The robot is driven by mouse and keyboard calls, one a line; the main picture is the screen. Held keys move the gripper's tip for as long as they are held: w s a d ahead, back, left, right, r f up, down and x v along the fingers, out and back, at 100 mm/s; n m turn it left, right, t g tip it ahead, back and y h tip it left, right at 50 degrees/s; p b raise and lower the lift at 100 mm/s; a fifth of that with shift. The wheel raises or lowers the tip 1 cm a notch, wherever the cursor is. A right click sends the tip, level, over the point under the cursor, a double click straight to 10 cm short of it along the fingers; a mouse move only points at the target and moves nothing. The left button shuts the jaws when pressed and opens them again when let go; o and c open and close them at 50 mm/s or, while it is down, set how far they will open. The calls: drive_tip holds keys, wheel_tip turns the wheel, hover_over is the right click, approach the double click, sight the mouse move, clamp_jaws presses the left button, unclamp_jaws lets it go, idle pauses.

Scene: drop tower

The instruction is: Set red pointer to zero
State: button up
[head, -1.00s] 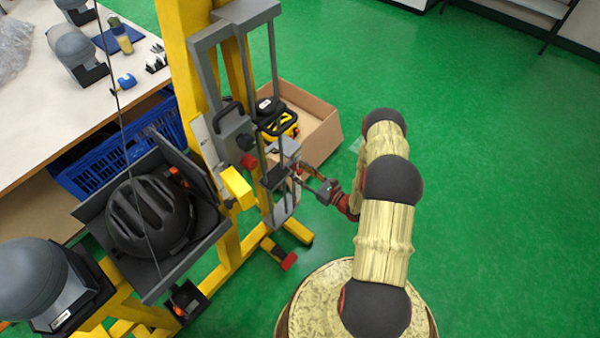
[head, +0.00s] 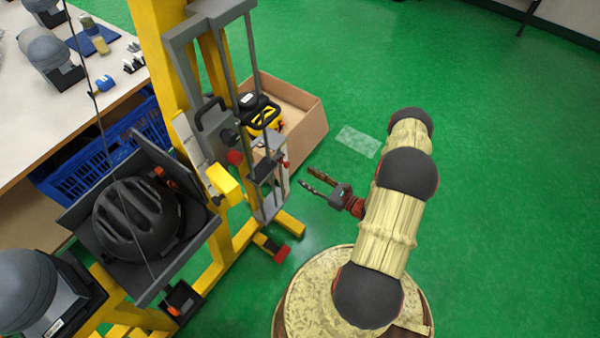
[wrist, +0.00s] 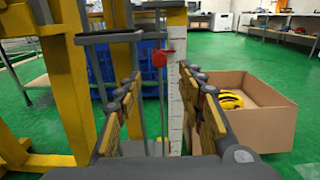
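A cardboard box (head: 305,125) with a yellow-black item stands behind the tower. A black helmet (head: 137,215) lies in the grey tray at left. A red-tipped foot (head: 280,252) sticks out low. Green floor (head: 480,130) is free at right.

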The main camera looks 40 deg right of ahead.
sight(288, 165)
drive_tip(key=shift+s+d, duration=0.2)
drive_tip(key=shift+s, duration=0.45)
drive_tip(key=shift+o, duration=0.2)
drive_tip(key=shift+x, duration=4.85)
drive_tip(key=shift+r, duration=0.15)
drive_tip(key=shift+c, duration=0.2)
clamp_jaws()
